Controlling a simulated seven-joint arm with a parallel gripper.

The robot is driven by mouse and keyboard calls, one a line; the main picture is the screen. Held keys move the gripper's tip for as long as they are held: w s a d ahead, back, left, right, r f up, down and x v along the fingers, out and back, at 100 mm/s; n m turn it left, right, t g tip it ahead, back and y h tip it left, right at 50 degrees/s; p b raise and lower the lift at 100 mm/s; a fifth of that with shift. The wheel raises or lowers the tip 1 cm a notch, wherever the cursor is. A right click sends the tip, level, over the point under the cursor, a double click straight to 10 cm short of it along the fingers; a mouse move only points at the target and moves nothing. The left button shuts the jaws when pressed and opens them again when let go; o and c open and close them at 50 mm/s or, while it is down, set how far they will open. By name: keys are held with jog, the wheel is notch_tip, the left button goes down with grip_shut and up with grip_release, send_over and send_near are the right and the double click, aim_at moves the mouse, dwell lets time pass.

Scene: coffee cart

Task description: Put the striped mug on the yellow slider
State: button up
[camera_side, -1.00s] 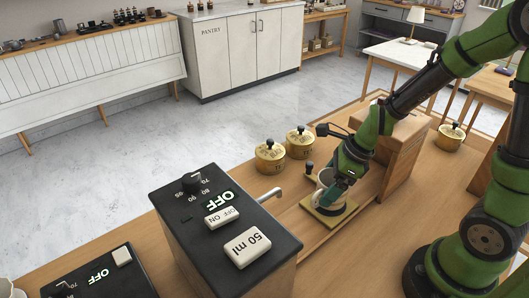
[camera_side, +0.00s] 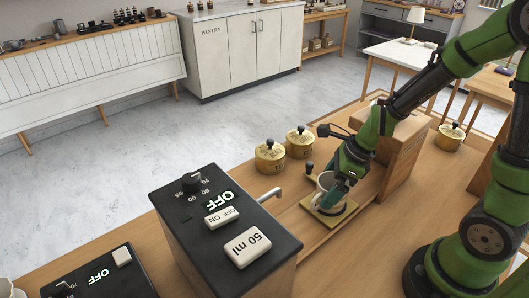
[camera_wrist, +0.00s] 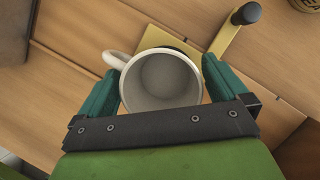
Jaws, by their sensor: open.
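The mug (camera_side: 326,184) stands upright on the yellow slider (camera_side: 338,214), a square plate with a dark-knobbed handle. In the wrist view I look down into the pale, empty mug (camera_wrist: 165,76), its handle pointing left; no stripes can be made out. The slider (camera_wrist: 211,68) also shows there, partly hidden under the mug. My gripper (camera_wrist: 160,85) is open, with one teal finger on each side of the mug. In the side view my gripper (camera_side: 336,191) is low at the mug and hides part of it. I cannot tell whether a finger touches it.
Two yellow canisters (camera_side: 270,157) (camera_side: 299,142) stand behind the slider. A wooden box (camera_side: 405,150) is close behind my gripper. A black-topped machine (camera_side: 225,230) with a spout stands to the left. Another canister (camera_side: 450,136) is farther right.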

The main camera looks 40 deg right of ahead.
jog(key=v, duration=1.1)
jog(key=shift+s+r+n, duration=0.1)
jog(key=shift+r+n, duration=0.25)
jog(key=shift+n, duration=0.05)
jog(key=s+a+r+n+t, duration=0.2)
jog(key=r+n, duration=0.2)
jog(key=n, duration=0.7)
jog(key=s+a+r+n+t+h, duration=0.1)
jog(key=r+n, duration=0.3)
jog(key=n, duration=0.8)
jog(key=shift+s+a+n+t, duration=0.3)
jog(key=shift+s+a+t, duration=0.1)
jog(key=shift+s+a, duration=0.4)
